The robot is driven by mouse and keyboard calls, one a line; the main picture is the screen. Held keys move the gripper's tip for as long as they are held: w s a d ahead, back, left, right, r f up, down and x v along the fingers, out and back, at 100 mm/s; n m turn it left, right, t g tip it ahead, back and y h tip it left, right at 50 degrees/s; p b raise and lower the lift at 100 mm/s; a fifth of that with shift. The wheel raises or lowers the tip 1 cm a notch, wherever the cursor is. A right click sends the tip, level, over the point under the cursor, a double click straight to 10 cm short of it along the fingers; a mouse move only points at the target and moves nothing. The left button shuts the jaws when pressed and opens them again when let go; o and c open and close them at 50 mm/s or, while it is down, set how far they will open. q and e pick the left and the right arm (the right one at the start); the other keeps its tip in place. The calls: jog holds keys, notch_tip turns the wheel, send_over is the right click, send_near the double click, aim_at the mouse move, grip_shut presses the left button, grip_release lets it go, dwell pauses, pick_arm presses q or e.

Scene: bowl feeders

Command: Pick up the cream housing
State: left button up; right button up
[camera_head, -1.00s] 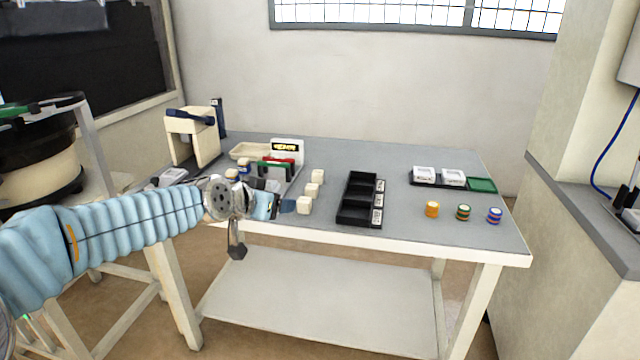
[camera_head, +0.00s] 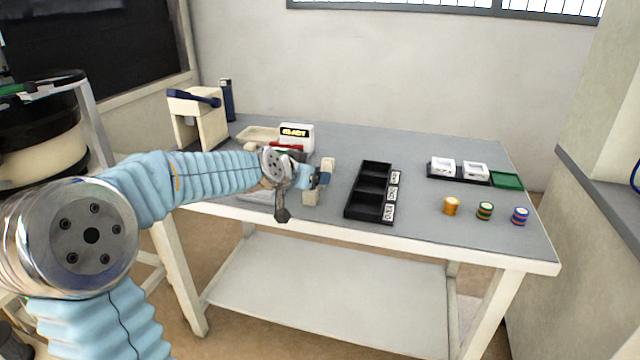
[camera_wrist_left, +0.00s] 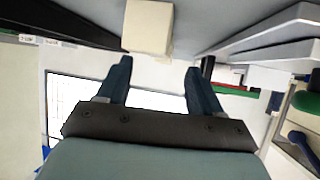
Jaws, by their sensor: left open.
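Small cream housings stand in a row on the table, left of the black tray. The far one (camera_head: 328,163) shows just behind my left gripper, and the near one (camera_head: 310,198) shows below it. My left gripper (camera_head: 321,180) is over the row and hides the part between them. In the left wrist view the open blue fingers (camera_wrist_left: 167,62) hold nothing. A cream block (camera_wrist_left: 149,27) sits at the top there, just past the fingertips and nearer the left finger. I cannot tell which housing it is. My right gripper is not in view.
The black compartment tray (camera_head: 371,192) stands right of the row. White parts on a dark holder (camera_head: 459,170), a green tray (camera_head: 507,180) and orange, green and blue round stacks (camera_head: 485,211) lie farther right. A labelled white box (camera_head: 297,136) and a cream press-like stand (camera_head: 199,125) are behind left.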

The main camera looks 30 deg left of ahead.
pick_arm(q)
jog(key=x, duration=0.4)
jog(key=shift+f+b, duration=0.15)
jog(key=shift+b, duration=0.15)
jog(key=c, duration=1.2)
